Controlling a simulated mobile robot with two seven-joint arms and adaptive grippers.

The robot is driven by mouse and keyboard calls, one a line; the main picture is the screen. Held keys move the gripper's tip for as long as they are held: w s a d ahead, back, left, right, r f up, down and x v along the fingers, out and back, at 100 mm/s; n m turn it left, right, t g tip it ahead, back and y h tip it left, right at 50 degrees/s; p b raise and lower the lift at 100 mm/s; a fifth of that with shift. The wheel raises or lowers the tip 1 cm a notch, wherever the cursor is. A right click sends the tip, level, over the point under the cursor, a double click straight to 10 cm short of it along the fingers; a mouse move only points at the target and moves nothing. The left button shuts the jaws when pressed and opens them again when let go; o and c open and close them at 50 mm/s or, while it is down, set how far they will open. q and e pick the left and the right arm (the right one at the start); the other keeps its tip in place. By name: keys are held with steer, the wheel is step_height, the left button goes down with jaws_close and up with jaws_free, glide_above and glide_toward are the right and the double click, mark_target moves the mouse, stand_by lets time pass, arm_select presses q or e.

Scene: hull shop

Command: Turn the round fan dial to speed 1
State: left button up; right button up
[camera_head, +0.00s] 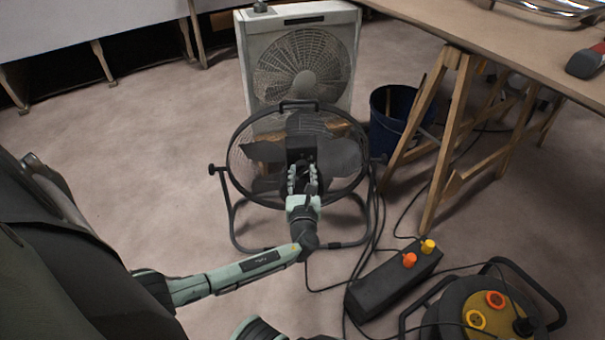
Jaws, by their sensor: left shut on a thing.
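The black round floor fan (236,160) stands on a tubular stand in the middle of the head view, its dark motor housing (300,146) facing me. My left arm reaches in from the left, and my left gripper (302,176) is at the front of this housing. Its fingers are shut on the small round dial at the housing's centre. The fingers cover most of the dial, so its markings and setting cannot be read. My right gripper is not in view.
A white box fan (342,70) with a knob (260,6) on top stands behind. A blue bucket (390,134) and a wooden trestle table (470,44) are right. A black power box (385,290), a cable reel (470,305) and loose cables lie front right. Floor at left is clear.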

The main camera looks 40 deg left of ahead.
arm_select(q)
steer(key=o, duration=1.2)
steer(key=shift+c, duration=0.2)
steer(key=v, duration=0.7)
steer(key=shift+s, duration=0.25)
steer(key=shift+d, duration=0.15)
